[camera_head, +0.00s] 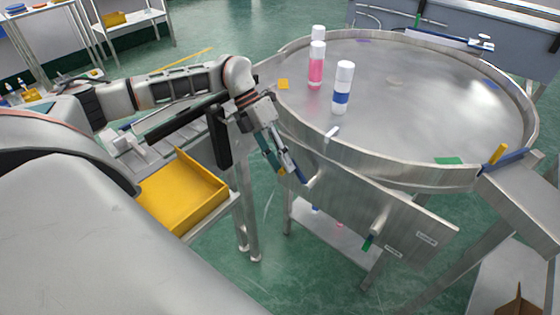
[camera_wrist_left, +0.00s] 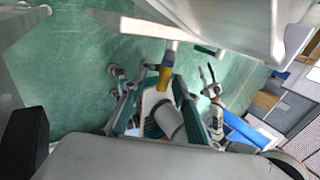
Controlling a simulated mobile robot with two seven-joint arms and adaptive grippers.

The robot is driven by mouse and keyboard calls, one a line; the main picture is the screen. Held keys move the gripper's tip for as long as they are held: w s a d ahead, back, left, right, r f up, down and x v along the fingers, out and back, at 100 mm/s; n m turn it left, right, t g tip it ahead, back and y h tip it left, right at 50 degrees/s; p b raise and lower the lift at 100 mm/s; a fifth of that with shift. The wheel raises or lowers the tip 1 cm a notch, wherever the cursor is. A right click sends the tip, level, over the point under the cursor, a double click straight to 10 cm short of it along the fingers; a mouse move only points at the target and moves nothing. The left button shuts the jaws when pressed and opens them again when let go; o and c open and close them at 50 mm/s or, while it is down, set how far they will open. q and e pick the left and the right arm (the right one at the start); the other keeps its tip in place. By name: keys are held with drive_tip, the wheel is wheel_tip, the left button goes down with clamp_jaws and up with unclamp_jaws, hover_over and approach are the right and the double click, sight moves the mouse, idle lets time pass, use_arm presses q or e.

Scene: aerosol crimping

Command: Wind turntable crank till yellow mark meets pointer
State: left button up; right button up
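The round metal turntable (camera_head: 400,95) bears a yellow mark (camera_head: 283,84) at its left edge and a green mark (camera_head: 449,160) at its near right. A yellow pointer-like piece (camera_head: 498,153) stands on the right rim, well apart from the yellow mark. Below the near rim is a crank with a yellow handle (camera_wrist_left: 165,76); a second crank has a green handle (camera_head: 368,243). My left gripper (camera_head: 287,172) is at the yellow handle. In the left wrist view its teal fingers are apart, with the handle between them near the tips. Contact is unclear.
A pink can (camera_head: 316,68) and a blue-banded can (camera_head: 343,90) stand upright on the turntable. A metal panel (camera_head: 410,222) hangs below its near rim. A yellow tray (camera_head: 183,195) lies left of the turntable. Green floor is open beneath my left gripper.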

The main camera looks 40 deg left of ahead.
use_arm(q)
drive_tip(key=v, duration=1.2)
